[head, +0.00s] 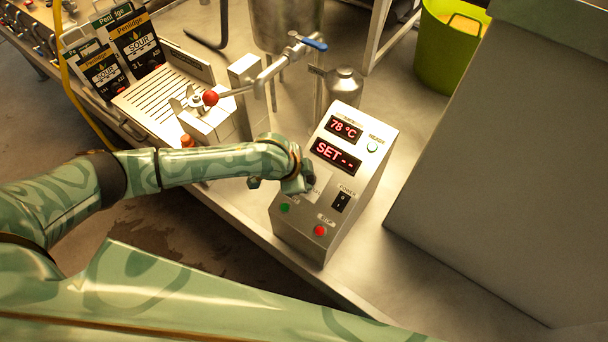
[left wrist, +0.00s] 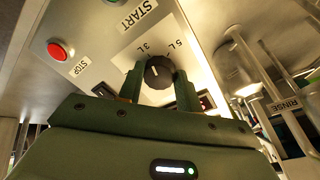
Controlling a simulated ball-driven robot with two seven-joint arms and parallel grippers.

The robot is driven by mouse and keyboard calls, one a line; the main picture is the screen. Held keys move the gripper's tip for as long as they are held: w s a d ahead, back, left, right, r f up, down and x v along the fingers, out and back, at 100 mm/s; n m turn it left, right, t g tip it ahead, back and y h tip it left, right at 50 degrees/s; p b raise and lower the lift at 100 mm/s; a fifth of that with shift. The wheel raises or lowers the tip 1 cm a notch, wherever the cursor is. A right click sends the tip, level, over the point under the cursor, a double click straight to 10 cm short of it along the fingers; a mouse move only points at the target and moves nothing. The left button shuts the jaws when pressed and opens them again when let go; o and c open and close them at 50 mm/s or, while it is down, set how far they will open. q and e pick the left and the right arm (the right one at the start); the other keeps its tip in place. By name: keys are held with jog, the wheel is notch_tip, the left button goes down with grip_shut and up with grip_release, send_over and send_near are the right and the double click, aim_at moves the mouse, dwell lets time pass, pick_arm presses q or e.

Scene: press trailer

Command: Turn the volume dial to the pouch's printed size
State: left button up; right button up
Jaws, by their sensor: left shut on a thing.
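The volume dial (left wrist: 158,72) is a dark round knob on the control box (head: 330,190), with "3 L" and "5 L" printed beside it in the left wrist view. My left gripper (left wrist: 159,82) has its fingers on both sides of the dial and is shut on it. In the head view my left gripper (head: 300,182) hides most of the dial. Which label the dial points to is hard to tell. Dark pouches (head: 137,45) marked "SOUR" stand at the upper left; one reads "3 L". My right gripper is out of view.
The box shows "78°C" and "SET --" (head: 335,154). A power switch (head: 341,201), a red stop button (head: 320,230) and a green start button (head: 284,208) sit near the dial. A valve with a red ball handle (head: 210,98) stands behind my arm.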

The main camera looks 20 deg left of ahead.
pick_arm(q)
jog(key=shift+s+r+n+p, duration=0.15)
jog(key=shift+n+p, duration=0.25)
jog(key=shift+p, duration=0.35)
jog(key=n+p, duration=0.8)
jog(key=p, duration=0.1)
jog(key=shift+s+d+t+p, duration=0.1)
jog(key=shift+t+p, duration=0.2)
jog(key=n+p, duration=0.2)
jog(key=n, duration=0.1)
jog(key=shift+n, duration=0.4)
jog(key=shift+f+n+t+p, duration=0.25)
jog(key=shift+n+p, duration=0.4)
jog(key=shift+n, duration=0.45)
jog(key=o, duration=1)
